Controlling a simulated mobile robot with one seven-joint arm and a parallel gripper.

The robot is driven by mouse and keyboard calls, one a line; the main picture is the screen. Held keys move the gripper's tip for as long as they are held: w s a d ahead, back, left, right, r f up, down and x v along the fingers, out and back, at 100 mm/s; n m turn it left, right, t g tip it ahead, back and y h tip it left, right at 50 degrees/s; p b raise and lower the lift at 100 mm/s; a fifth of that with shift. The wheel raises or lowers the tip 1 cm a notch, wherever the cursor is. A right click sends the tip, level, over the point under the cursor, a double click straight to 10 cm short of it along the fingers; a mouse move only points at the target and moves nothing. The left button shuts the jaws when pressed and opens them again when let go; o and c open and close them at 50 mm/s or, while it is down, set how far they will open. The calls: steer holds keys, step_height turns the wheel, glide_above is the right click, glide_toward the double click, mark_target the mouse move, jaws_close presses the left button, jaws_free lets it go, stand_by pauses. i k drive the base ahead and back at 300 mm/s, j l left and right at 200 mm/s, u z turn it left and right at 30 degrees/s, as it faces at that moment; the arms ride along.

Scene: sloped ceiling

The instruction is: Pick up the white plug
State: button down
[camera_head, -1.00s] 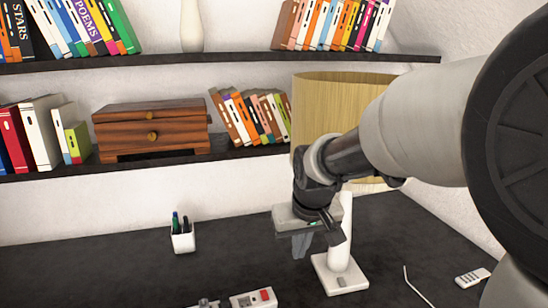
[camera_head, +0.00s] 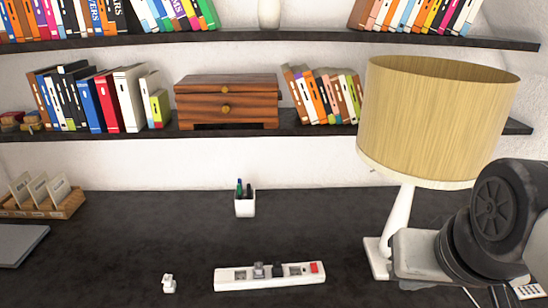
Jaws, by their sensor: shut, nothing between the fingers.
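A small white plug (camera_head: 168,284) stands on the dark desk at the lower left of the middle, apart from everything else. A white power strip (camera_head: 228,279) with a red switch lies to its right; a grey plug and a dark plug sit in it. My gripper (camera_head: 420,272) is at the lower right, in front of the lamp's foot and far to the right of the white plug. It is shut and empty; its fingertips are mostly hidden.
A table lamp (camera_head: 435,120) stands at the right, close behind my arm. A white pen cup (camera_head: 245,206) stands at the back. A wooden card holder (camera_head: 70,206) and a grey laptop-like slab (camera_head: 18,243) are at the left. The desk around the plug is clear.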

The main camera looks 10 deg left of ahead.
mark_target(170, 285)
steer(key=u, duration=1.55)
steer(key=i+j, duration=0.2)
steer(key=i+j+z, duration=0.1)
steer(key=j, duration=0.2)
steer(key=k+j, duration=0.1)
steer(key=k, duration=0.4)
